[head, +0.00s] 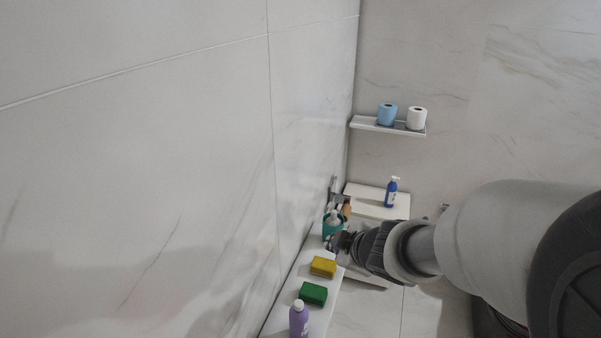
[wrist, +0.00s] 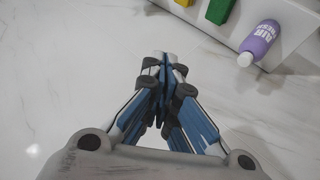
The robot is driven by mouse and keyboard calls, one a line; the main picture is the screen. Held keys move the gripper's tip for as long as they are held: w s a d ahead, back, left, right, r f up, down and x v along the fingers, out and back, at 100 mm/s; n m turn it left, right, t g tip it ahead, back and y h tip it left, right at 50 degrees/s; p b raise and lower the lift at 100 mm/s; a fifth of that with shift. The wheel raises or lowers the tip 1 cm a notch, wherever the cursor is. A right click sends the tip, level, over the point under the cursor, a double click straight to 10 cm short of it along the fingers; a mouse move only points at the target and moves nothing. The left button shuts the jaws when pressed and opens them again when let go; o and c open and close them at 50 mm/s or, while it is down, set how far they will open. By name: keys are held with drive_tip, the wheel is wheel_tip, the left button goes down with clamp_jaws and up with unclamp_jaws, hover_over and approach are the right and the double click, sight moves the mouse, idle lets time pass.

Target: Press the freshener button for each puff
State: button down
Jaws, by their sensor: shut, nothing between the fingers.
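A purple air freshener bottle (head: 299,320) with a white top stands at the near end of the white ledge in the head view. It also shows in the wrist view (wrist: 261,40), at upper right, with lettering on its side. My gripper (head: 338,243) is farther along the ledge in the head view, past the sponges and apart from the bottle. In the wrist view my gripper (wrist: 165,62) has its fingers together and empty, over pale marble. The fingertips are left of and below the bottle in that picture, not touching it. A separate button on the freshener cannot be made out.
A yellow sponge (head: 323,267) and a green sponge (head: 313,293) lie on the ledge (head: 277,321). A teal container (head: 331,226) stands close to my gripper. A blue bottle (head: 391,192) and a wall shelf (head: 362,124) with blue and white rolls are farther back.

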drive_tip(key=s+a+f+n+g+y+p, duration=0.1)
drive_tip(key=s+a+f+n+g+y, duration=0.1)
drive_tip(key=a, duration=0.7)
wheel_tip(320, 180, down, 3)
drive_tip(key=n+g+y, duration=0.1)
drive_tip(key=n+y, duration=0.1)
drive_tip(key=n, duration=0.1)
drive_tip(key=shift+s+f+g+y+p, duration=0.2)
drive_tip(key=shift+s+g+y+p, duration=0.1)
drive_tip(key=shift+s+p, duration=0.1)
drive_tip(key=b, duration=0.8)
hover_over(297, 307)
wheel_tip(297, 307, down, 8)
drive_tip(key=shift+f+b, duration=0.35)
drive_tip(key=shift+f, duration=0.05)
drive_tip(key=shift+f, duration=0.4)
